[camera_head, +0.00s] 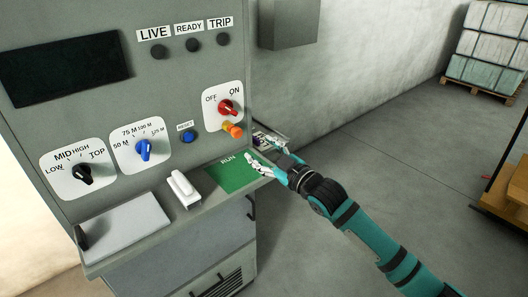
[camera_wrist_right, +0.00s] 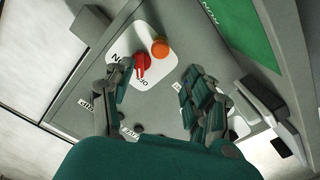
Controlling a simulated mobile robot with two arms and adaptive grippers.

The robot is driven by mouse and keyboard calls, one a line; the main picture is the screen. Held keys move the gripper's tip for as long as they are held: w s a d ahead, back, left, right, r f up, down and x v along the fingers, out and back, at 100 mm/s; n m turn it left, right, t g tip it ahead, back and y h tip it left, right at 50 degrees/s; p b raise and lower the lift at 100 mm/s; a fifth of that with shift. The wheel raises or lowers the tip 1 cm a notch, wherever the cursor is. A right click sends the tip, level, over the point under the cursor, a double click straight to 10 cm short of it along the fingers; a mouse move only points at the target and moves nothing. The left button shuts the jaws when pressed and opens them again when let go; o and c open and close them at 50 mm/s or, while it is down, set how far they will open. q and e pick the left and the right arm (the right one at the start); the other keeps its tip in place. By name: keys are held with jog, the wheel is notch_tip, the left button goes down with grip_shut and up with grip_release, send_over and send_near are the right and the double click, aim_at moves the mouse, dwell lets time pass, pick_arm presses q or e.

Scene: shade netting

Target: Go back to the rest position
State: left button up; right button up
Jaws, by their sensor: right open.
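My right gripper (camera_head: 259,150) is open and empty at the right edge of the grey control cabinet, by the green RUN plate (camera_head: 234,173). In the right wrist view its two fingers (camera_wrist_right: 155,82) stand apart, with the panel beyond them. The red OFF/ON knob (camera_head: 227,107) and the orange button (camera_head: 233,130) are on the panel above and left of the gripper; both also show in the wrist view, the knob (camera_wrist_right: 142,66) between the fingers and the button (camera_wrist_right: 160,47) just above it. My left gripper is not in view.
The panel carries a blue dial (camera_head: 144,149), a black dial (camera_head: 83,173) and a blue RESET button (camera_head: 187,137). A white handle-like piece (camera_head: 184,189) stands on the ledge.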

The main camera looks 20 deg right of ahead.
dwell(0.3)
jog(key=s+a+f+m+g+h, duration=0.35)
jog(key=s+f+g, duration=0.25)
jog(key=s+f, duration=1.05)
jog(key=s+d+f+m+g+h, duration=0.15)
jog(key=s+f+g, duration=0.25)
jog(key=s, duration=0.7)
jog(key=s+d+f+m+g+h, duration=0.1)
jog(key=s+f+m+g, duration=0.25)
jog(key=s, duration=0.75)
notch_tip(320, 180, down, 26)
jog(key=s+g, duration=0.1)
jog(key=s+d+f+g, duration=0.1)
jog(key=s+d+f, duration=0.2)
jog(key=s+f, duration=1.3)
jog(key=shift+s+n, duration=0.4)
jog(key=shift+n, duration=0.05)
